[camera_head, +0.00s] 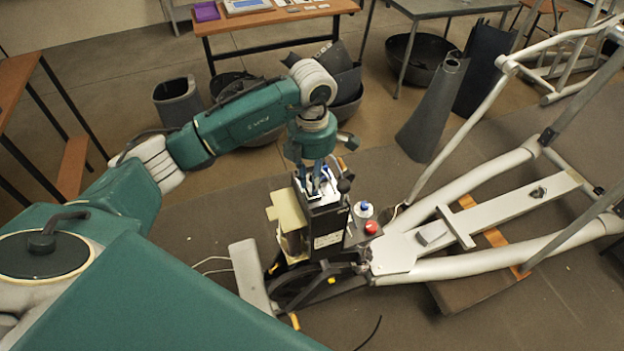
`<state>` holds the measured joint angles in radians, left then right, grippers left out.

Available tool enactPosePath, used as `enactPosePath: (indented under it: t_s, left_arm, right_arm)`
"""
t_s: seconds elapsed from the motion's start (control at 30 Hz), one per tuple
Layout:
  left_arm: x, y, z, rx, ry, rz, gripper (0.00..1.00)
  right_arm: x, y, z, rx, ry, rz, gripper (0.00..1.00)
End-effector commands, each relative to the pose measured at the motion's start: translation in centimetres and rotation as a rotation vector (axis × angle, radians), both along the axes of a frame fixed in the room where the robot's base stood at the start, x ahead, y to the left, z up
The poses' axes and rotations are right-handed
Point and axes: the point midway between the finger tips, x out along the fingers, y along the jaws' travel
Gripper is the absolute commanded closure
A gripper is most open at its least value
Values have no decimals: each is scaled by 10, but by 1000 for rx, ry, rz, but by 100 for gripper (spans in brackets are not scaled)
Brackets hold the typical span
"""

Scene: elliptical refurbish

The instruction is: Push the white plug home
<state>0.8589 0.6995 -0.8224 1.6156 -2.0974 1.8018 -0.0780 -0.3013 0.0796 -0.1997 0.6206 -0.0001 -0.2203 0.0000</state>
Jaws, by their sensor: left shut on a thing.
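My left gripper (317,188) comes down from above onto the top of an upright black box (327,222) on the elliptical machine. Its fingers are shut on a small white piece, which looks like the white plug (319,187). The fingers hide most of the plug, and I cannot tell how deep it sits in the box. A cream cover panel (287,208) stands open at the box's left side. My right gripper is not in view.
A red button (371,227) and a blue-and-white knob (363,208) sit just right of the box. The elliptical's pale frame (470,186) stretches right. Grey bins (178,101) and a wooden-topped table (275,17) stand behind.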

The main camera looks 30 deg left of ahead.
Motion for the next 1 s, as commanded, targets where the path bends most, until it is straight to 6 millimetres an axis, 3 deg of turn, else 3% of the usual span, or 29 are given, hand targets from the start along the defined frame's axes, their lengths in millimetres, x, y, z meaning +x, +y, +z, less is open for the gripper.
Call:
enactPosePath:
  t_s: [1.0]
  left_arm:
    - [0,0,-5,0,0,0,100]
  right_arm:
    - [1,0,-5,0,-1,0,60]
